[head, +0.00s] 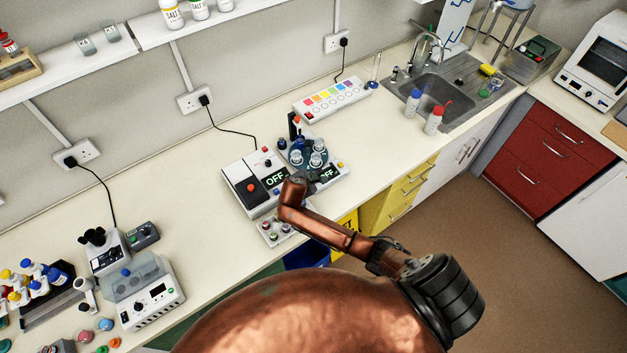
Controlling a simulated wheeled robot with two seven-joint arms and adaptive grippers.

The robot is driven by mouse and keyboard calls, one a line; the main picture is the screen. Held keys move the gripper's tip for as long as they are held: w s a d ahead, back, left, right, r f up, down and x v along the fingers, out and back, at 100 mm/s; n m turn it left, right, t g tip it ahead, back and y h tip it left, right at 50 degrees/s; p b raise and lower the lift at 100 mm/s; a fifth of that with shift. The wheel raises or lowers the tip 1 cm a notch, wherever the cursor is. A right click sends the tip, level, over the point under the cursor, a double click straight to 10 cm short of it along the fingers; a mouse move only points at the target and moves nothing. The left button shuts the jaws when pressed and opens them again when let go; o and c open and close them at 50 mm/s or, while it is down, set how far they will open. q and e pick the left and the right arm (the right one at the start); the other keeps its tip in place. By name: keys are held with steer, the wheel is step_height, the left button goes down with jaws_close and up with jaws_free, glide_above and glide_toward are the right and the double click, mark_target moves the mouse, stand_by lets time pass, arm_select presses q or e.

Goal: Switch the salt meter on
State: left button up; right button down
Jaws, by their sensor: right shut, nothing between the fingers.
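Two white devices stand side by side on the bench, each with a dark display. The left device (238,176) has a black plate with a red knob (251,187), and its display (275,179) reads OFF. I cannot tell from any label which is the salt meter. My right gripper (306,181) is shut and empty, at the near side between the two displays. Whether it touches either device is unclear. My left gripper is not in view.
A dark round holder with clear vessels (308,155) stands just behind my right gripper. A small tray with coloured knobs (276,232) is at the bench's front edge. A strip of coloured squares (333,98) lies behind.

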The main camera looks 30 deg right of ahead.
steer(key=shift+f, duration=0.5)
stand_by(0.8)
steer(key=shift+r, duration=0.1)
steer(key=shift+r+p, duration=0.85)
steer(key=shift+p, duration=0.25)
step_height(320, 180, up, 2)
steer(key=p, duration=0.3)
steer(key=shift+r, duration=0.25)
steer(key=shift+r+p, duration=0.65)
steer(key=shift+r, duration=1.05)
